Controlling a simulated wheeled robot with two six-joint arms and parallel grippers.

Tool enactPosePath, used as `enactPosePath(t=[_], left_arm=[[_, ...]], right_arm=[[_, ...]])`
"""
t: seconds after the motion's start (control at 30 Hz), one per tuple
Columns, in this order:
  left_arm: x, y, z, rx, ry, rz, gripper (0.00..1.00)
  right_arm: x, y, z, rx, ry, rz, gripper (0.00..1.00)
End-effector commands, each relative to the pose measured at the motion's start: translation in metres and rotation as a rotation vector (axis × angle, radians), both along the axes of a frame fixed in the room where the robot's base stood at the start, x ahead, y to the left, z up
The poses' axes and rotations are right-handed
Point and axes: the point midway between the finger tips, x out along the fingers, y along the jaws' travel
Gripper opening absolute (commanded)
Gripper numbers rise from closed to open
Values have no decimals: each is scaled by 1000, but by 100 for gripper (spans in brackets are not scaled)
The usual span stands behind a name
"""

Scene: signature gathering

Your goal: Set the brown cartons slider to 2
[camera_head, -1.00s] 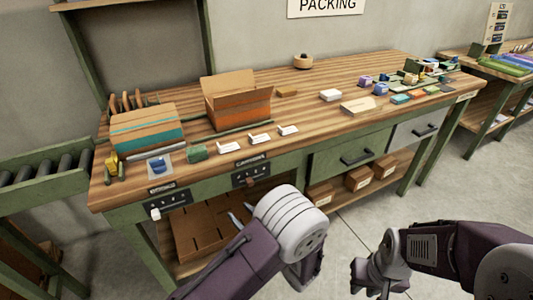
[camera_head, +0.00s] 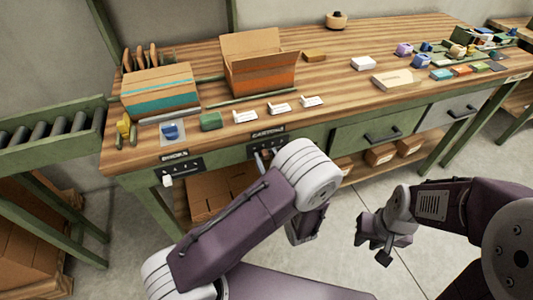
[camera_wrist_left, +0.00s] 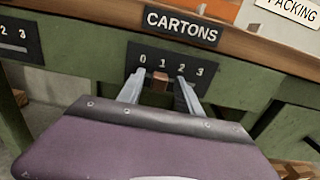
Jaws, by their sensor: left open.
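The brown cartons slider (camera_wrist_left: 160,81) is a small block on the dark panel marked 0 to 3, under the CARTONS sign (camera_wrist_left: 182,27). It stands about below the 1. My left gripper (camera_wrist_left: 160,76) is open, with one finger on each side of the slider; I cannot tell whether either touches it. In the head view the cartons panel (camera_head: 281,143) is on the bench front, partly hidden by my left arm. My right gripper (camera_head: 372,238) hangs in front of the bench, away from the slider; its jaw opening is unclear.
A second panel (camera_head: 182,170) with a white slider (camera_head: 167,181) is to the left. Above are a green block (camera_head: 211,121), white cards (camera_head: 280,108) and an orange-and-brown box (camera_head: 262,75). A green drawer (camera_head: 375,134) is to the right. A conveyor (camera_head: 50,140) stands at far left.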

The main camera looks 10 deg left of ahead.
Motion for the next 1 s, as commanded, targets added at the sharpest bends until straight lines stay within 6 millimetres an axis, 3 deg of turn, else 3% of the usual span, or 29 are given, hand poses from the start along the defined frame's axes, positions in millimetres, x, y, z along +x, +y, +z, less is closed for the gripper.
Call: enactPosePath(t=[0.13, 0.3, 1.0], left_arm=[[0, 0, 0, 0, 0, 0, 42], [0, 0, 0, 0, 0, 1, 0], [0, 0, 0, -1, 1, 1, 0]], right_arm=[[0, 0, 0, 0, 0, 0, 25], [0, 0, 0, 0, 0, 0, 25], [0, 0, 0, 0, 0, 0, 25]])
